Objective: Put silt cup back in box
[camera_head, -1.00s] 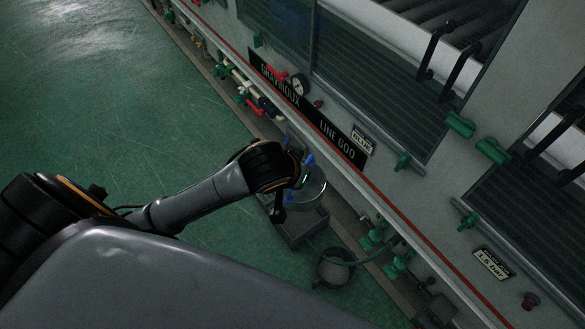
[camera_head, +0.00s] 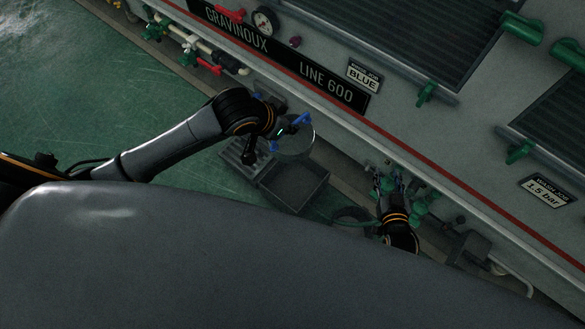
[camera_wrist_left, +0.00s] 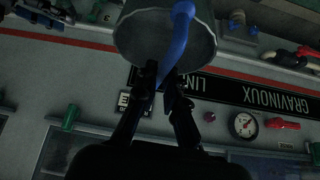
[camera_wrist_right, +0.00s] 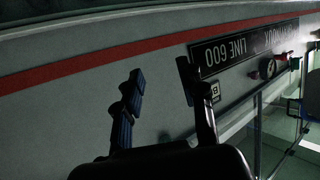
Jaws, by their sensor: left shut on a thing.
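The silt cup (camera_head: 296,143) is a grey metal cup with a blue handle. My left gripper (camera_head: 286,131) is shut on the blue handle; in the left wrist view the cup (camera_wrist_left: 160,38) hangs between and beyond the fingers (camera_wrist_left: 163,80). A dark grey open box (camera_head: 292,186) stands low beside the machine. In the head view the cup overlaps the box's far side; its height above it cannot be told. The visible part of the box looks empty. My right gripper (camera_head: 390,182) is near the machine's green valves; its fingers (camera_wrist_right: 158,90) are apart and empty.
The machine front (camera_head: 440,130) with its red stripe runs diagonally along the right. A ribbed grey tray (camera_head: 240,158) adjoins the box. A round dark bucket (camera_head: 351,216) stands right of the box, near green valves (camera_head: 420,208). Open green floor (camera_head: 90,110) lies left.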

